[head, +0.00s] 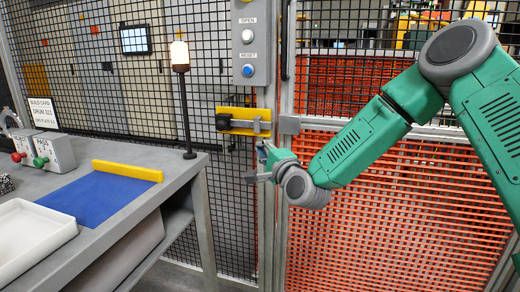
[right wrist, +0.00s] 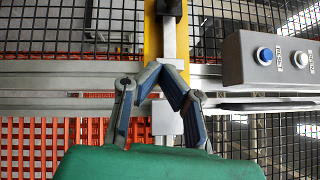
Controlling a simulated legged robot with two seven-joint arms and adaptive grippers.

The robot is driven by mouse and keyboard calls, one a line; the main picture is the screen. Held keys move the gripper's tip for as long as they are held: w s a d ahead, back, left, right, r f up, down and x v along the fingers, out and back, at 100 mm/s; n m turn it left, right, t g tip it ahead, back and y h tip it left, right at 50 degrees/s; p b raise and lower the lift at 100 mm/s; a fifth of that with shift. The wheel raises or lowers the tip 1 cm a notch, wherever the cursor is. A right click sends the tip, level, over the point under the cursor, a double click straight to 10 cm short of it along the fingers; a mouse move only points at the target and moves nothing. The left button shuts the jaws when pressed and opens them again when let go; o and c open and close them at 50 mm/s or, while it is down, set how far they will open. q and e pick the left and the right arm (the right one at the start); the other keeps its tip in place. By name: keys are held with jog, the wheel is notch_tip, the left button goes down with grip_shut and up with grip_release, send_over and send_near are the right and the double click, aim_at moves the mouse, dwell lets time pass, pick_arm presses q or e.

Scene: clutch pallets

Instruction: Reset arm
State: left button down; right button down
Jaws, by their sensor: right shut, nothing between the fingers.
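My right arm comes in from the right in the head view. My right gripper (head: 262,165) is at the gate's post, just below the yellow latch plate (head: 228,121) with its grey bolt (head: 262,127). In the right wrist view the tips of the right gripper (right wrist: 160,68) meet, with nothing held between them. The yellow plate (right wrist: 152,40) and metal bolt (right wrist: 168,45) lie beyond the fingertips there; I cannot tell whether they touch. My left gripper is in neither view.
A grey box with OPEN and RESET buttons (head: 249,45) hangs on the post above the latch. Mesh fence and an orange mesh gate (head: 400,200) stand behind my arm. At left a grey bench (head: 150,180) carries a blue mat (head: 95,198), white tray (head: 30,240) and lamp post (head: 186,110).

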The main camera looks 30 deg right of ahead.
jog(key=s+a+f+n+g+y, duration=0.1)
jog(key=s+a+f+n+g, duration=0.25)
jog(key=s+f, duration=0.4)
jog(key=s+a+f+n+g+y+p, duration=0.1)
jog(key=s+a+f+n+g, duration=0.3)
jog(key=f, duration=0.7)
jog(key=s+a+f+n+g+y, duration=0.1)
jog(key=s+a+f+n+g, duration=0.3)
jog(key=f, duration=0.5)
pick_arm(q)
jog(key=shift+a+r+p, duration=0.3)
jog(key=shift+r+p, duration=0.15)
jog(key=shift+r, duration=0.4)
pick_arm(e)
jog(key=s+f+n+g, duration=0.3)
jog(key=s+f+n, duration=0.1)
jog(key=s, duration=1)
jog(key=s+f+n+g+h, duration=0.1)
jog(key=s+f+n+g, duration=0.3)
jog(key=s, duration=1)
notch_tip(320, 180, down, 2)
jog(key=shift+d+f+n, duration=0.15)
jog(key=shift+d+n, duration=0.3)
jog(key=shift+n, duration=0.3)
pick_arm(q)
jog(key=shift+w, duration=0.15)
pick_arm(e)
jog(key=shift+s, duration=0.1)
